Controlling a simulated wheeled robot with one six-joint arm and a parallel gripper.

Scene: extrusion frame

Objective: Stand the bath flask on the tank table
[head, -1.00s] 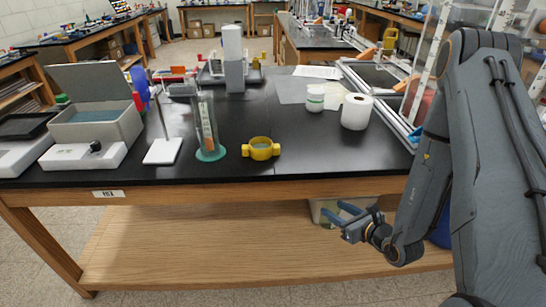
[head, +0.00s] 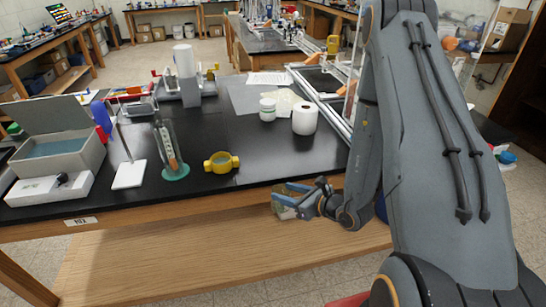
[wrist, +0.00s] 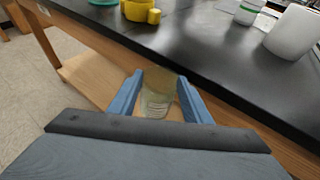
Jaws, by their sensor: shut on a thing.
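My gripper (head: 290,194) is shut on a clear, pale greenish flask with a light label; the flask (wrist: 157,100) shows between the blue fingers (wrist: 160,80) in the wrist view. The flask (head: 287,210) is small and partly hidden by the fingers in the head view. My gripper holds it in front of the near edge of a black-topped wooden table (head: 262,140), at about the height of its wooden front. I cannot tell for certain whether this is the tank table.
On the table stand an open grey box (head: 85,158), a white stand base (head: 130,174), a tall cylinder on a green foot (head: 175,172), a yellow ring (head: 221,163), a white jar (head: 267,110) and a white roll (head: 304,119). Black tabletop between ring and roll is clear.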

